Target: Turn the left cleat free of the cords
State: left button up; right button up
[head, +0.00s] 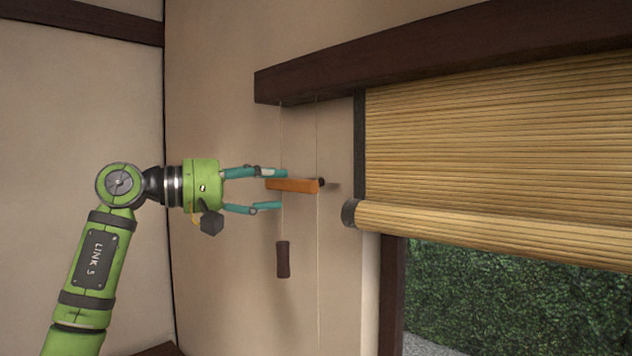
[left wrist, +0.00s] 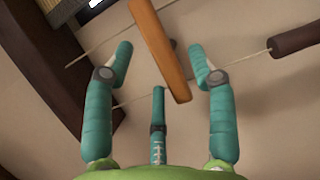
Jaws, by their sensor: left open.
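The cleat (head: 293,186) is an orange bar lying nearly level by the wall, with a dark mount at its right end. Two thin cords hang from the beam past it; the left one ends in a dark brown weight (head: 283,259). My left gripper (head: 273,190) is open at the cleat's left end, its teal fingers above and below. In the left wrist view the cleat (left wrist: 160,45) reaches between the spread fingers with gaps either side, and the weight (left wrist: 297,39) is at the right. Whether the cords touch the cleat is unclear. My right gripper is out of view.
A dark wooden beam (head: 420,58) runs above the cords. A rolled bamboo blind (head: 490,140) hangs right of the cleat over a window with a hedge (head: 500,295).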

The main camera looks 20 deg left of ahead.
aim_at(286, 181)
pick_arm(q)
jog(key=shift+w+d+r, duration=0.15)
jog(key=shift+w+d, duration=0.1)
jog(key=p+x, duration=0.2)
jog(key=x, duration=0.1)
jog(key=shift+w+d, duration=0.5)
jog(key=shift+s+a, duration=0.1)
jog(key=shift+a, duration=0.05)
grip_shut()
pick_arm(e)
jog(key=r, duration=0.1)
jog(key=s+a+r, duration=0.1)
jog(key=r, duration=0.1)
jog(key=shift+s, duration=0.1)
